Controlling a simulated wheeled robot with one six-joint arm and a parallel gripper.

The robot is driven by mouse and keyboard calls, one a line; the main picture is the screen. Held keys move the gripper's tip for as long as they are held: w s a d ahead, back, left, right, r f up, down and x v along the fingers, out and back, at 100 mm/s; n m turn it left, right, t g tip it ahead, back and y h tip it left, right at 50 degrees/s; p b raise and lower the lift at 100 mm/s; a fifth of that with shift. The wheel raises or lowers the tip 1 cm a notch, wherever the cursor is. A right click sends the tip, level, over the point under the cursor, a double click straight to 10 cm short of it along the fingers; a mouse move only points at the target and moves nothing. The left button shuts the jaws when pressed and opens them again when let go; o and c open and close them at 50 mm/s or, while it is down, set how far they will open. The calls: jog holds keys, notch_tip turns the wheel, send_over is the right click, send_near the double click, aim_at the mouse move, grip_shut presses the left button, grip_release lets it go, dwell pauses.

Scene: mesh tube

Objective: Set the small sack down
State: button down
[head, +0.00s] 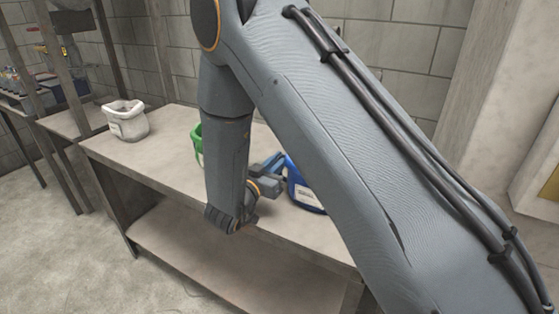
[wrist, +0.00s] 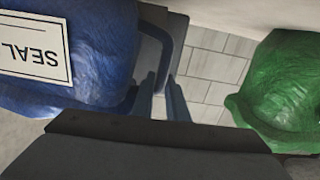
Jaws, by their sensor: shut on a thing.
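A blue sack (head: 305,190) with a white label is at the bench's front, partly behind my arm. In the wrist view the blue sack (wrist: 95,60) fills the left side, its label reading "SEAL" upside down. A blue handle loop reaches from it to my gripper (wrist: 162,88). My gripper (head: 277,165) is beside the sack and shut on its handle. I cannot tell whether the sack's base touches the bench top.
A green sack (head: 197,140) stands left of my forearm, mostly hidden; it also shows in the wrist view (wrist: 285,95). A white sack (head: 126,121) stands at the bench's left end. The bench top (head: 165,150) between them is clear. A block wall is behind.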

jog(key=shift+f, duration=0.1)
jog(key=c, duration=1.7)
grip_release()
jog(key=shift+c, duration=0.2)
jog(key=b+v, duration=0.1)
jog(key=v, duration=1.1)
jog(key=shift+b, duration=0.3)
